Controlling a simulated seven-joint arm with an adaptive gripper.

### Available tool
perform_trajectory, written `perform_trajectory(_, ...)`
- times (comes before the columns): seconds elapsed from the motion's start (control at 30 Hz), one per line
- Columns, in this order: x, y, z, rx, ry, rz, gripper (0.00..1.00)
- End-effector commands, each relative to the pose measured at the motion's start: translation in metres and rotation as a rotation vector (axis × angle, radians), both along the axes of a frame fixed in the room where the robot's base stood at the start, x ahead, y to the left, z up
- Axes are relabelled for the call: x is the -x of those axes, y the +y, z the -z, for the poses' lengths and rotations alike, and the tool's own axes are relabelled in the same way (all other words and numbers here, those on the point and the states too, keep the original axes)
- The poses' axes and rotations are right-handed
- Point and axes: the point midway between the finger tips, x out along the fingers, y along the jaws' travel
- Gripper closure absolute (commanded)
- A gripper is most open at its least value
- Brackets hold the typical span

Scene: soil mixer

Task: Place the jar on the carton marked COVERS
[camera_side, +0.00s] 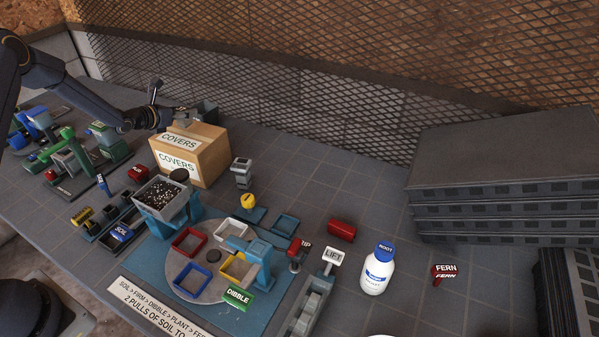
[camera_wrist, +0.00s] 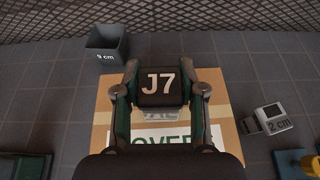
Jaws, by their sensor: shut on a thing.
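The carton marked COVERS (camera_side: 212,155) is a brown box with white labels on its top and front, standing at the back of the bench. It also shows below my gripper in the wrist view (camera_wrist: 228,103). The jar (camera_wrist: 160,84) has a dark lid marked J7 and a pale labelled body, partly hidden. My gripper (camera_wrist: 159,94) is shut on the jar, one finger on each side, over the carton's top. In the side view my gripper (camera_side: 168,114) is at the carton's upper left, hiding most of the jar. I cannot tell whether the jar touches the carton.
A dark bin marked 9 cm (camera_wrist: 107,45) stands behind the carton. A grey block marked 2 cm (camera_wrist: 268,119) stands to its right. A soil hopper (camera_side: 164,197) is in front. A white ROOT bottle (camera_side: 376,274) and a red FERN marker (camera_side: 444,270) stand farther right.

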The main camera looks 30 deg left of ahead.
Motion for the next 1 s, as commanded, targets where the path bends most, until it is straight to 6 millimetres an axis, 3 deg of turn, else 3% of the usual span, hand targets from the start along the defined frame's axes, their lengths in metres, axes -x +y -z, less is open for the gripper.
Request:
perform_trajectory(0.03,0.001,-0.001,0.011,0.003,0.005,0.0,0.96)
perform_trajectory(0.17,0.001,-0.001,0.025,0.001,0.002,0.001,0.96)
perform_trajectory(0.57,0.001,-0.001,0.03,0.001,0.002,0.001,0.96)
perform_trajectory(0.6,0.001,0.0,0.03,0.0,0.002,0.0,0.56)
perform_trajectory(0.8,0.002,0.0,0.029,0.001,0.002,0.0,0.35)
perform_trajectory(1.0,0.002,0.0,0.029,0.001,0.002,0.0,0.35)
